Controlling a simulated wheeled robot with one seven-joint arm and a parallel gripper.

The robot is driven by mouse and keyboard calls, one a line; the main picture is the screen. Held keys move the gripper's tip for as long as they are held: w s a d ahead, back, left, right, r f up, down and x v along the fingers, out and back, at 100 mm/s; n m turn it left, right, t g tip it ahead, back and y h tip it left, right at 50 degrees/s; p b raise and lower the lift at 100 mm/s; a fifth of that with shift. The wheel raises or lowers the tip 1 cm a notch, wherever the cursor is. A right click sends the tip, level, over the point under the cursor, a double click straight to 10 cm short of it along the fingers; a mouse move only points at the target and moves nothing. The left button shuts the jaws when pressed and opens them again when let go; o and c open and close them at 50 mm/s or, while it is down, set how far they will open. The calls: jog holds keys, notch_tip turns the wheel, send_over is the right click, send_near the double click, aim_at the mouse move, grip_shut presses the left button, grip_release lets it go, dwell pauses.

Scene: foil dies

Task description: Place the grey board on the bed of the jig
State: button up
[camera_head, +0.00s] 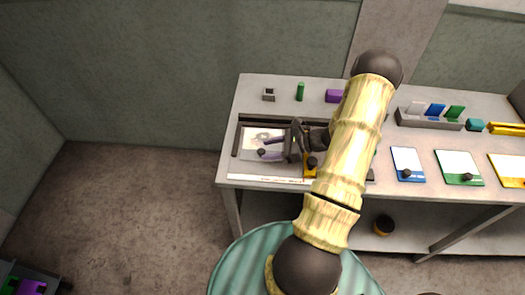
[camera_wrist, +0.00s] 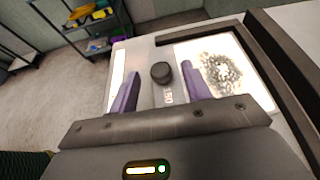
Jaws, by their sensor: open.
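The grey board (camera_head: 248,153) lies flat at the left end of the table, inside the dark frame of the jig (camera_head: 236,138). In the wrist view the board (camera_wrist: 146,55) shows a dark round knob (camera_wrist: 161,72), a small marking and a bright panel (camera_wrist: 222,70) with a speckled foil pattern. My gripper (camera_head: 268,148) is open, its purple fingers low over the board. In the wrist view the fingertips (camera_wrist: 162,70) stand on either side of the knob, with gaps showing. Whether the board sits fully flush on the bed cannot be told.
Blue (camera_head: 408,162), green (camera_head: 458,166) and yellow (camera_head: 508,168) edged boards with knobs lie at the right. A small grey block (camera_head: 269,95), a green cylinder (camera_head: 300,91) and a purple block (camera_head: 333,96) stand behind the jig. A rack (camera_head: 429,121) holds upright pieces.

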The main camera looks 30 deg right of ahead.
jog(key=b+v, duration=0.1)
jog(key=v, duration=0.7)
jog(key=shift+s+d+r, duration=0.1)
jog(key=shift+s+d, duration=0.1)
jog(key=shift+d, duration=0.1)
jog(key=shift+a, duration=0.1)
jog(key=s+a+r+n+g+h, duration=0.2)
jog(key=a+r+n+h, duration=0.3)
jog(key=a+n, duration=0.6)
jog(key=s+a+r+n+g+h, duration=0.2)
jog(key=s+a+r+n+h, duration=0.2)
jog(key=a+n, duration=0.7)
notch_tip(320, 180, up, 4)
jog(key=n+h, duration=0.2)
jog(key=shift+s+a+f+n+g, duration=0.15)
jog(key=shift+a+n+g, duration=0.25)
